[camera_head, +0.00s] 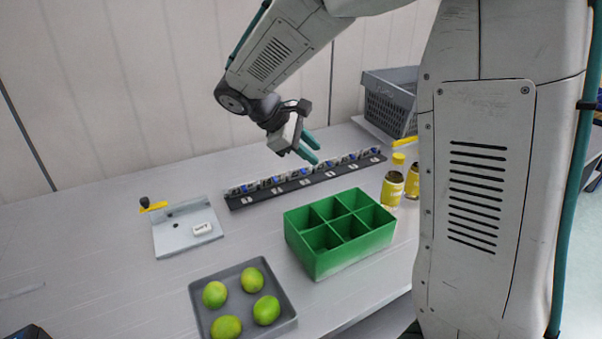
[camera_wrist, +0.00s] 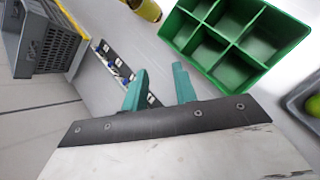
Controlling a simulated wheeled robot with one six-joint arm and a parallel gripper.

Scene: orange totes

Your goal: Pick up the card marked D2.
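A long black rack (camera_head: 290,187) runs along the back of the table, with a row of small upright cards with blue patches (camera_head: 277,180) and white labels along its front. The markings are too small to read, so I cannot tell which card is D2. My gripper (camera_head: 309,151) has teal fingers and hangs above the middle of the rack, apart from it. In the wrist view its fingers (camera_wrist: 162,72) are spread with nothing held between them. Part of the rack (camera_wrist: 104,49) shows behind the left finger there; the fingers hide some of it.
A green six-compartment box (camera_head: 327,263) stands in front of the rack. A grey tray (camera_head: 197,300) holds several limes. A pale plate (camera_head: 170,244) bears a small white block (camera_head: 203,229). Yellow jars (camera_head: 392,188) and a grey crate (camera_head: 388,105) are at right.

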